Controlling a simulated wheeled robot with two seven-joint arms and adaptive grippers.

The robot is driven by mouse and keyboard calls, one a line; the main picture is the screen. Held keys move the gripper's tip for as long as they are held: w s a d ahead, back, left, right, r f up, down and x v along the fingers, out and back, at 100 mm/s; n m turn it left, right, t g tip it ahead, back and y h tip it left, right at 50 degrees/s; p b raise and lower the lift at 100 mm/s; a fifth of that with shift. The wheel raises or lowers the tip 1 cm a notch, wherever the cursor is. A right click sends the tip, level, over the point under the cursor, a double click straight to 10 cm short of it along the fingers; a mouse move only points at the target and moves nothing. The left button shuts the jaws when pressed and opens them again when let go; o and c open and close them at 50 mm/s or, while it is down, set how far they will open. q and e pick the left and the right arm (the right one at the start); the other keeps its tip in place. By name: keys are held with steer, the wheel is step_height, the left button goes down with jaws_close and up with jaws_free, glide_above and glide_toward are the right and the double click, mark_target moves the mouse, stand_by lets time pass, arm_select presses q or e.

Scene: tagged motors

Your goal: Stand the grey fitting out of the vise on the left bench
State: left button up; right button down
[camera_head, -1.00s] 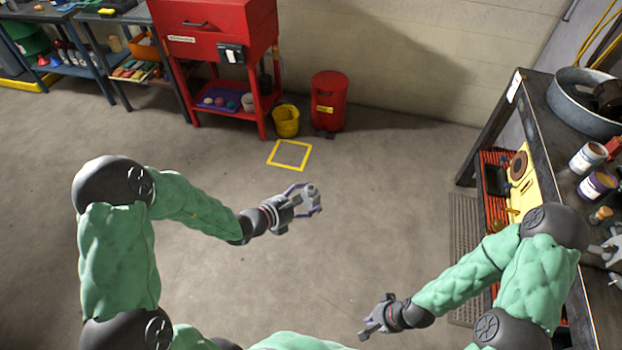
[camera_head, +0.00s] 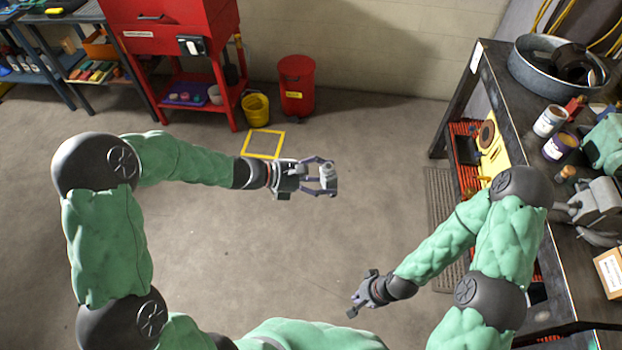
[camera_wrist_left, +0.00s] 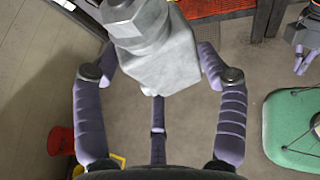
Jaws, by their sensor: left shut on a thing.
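My left gripper (camera_head: 322,177) is shut on the grey fitting (camera_head: 328,180) and holds it in the air over open floor. In the left wrist view the fitting (camera_wrist_left: 155,50) is a pale grey block with a hex-shaped end, gripped between the purple fingers; its far end is cut off by the frame's top. My right gripper (camera_head: 362,297) hangs low and looks empty; its finger opening is too small to judge. A grey vise-like tool (camera_head: 595,205) sits on the dark bench at the right, partly cut off. A dark bench (camera_head: 60,15) stands at the far upper left.
A red cabinet (camera_head: 170,30), yellow bucket (camera_head: 256,110) and red bin (camera_head: 297,85) stand by the wall. A yellow square (camera_head: 263,144) marks the floor. The right bench (camera_head: 518,110) carries a metal basin (camera_head: 530,75), cans and a cardboard box (camera_head: 610,272). The middle floor is clear.

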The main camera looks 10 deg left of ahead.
arm_select(q)
steer(key=shift+d+r, duration=0.15)
steer(key=shift+d, duration=0.1)
arm_select(e)
steer(key=c, duration=1.5)
jaws_free()
steer(key=o, duration=0.4)
steer(key=shift+w+r, duration=0.15)
steer(key=shift+w, duration=0.05)
arm_select(q)
steer(key=shift+r, duration=0.1)
arm_select(e)
steer(key=o, duration=0.6)
steer(key=shift+w+r+m+t, duration=0.5)
steer(key=shift+w+r+m, duration=0.3)
steer(key=shift+w+r, duration=0.15)
steer(key=m+t+y, duration=0.2)
steer(key=m+t, duration=0.9)
steer(key=m, duration=1.4)
glide_toward(330, 185)
steer(key=shift+m, duration=0.3)
steer(key=shift+x, duration=6.45)
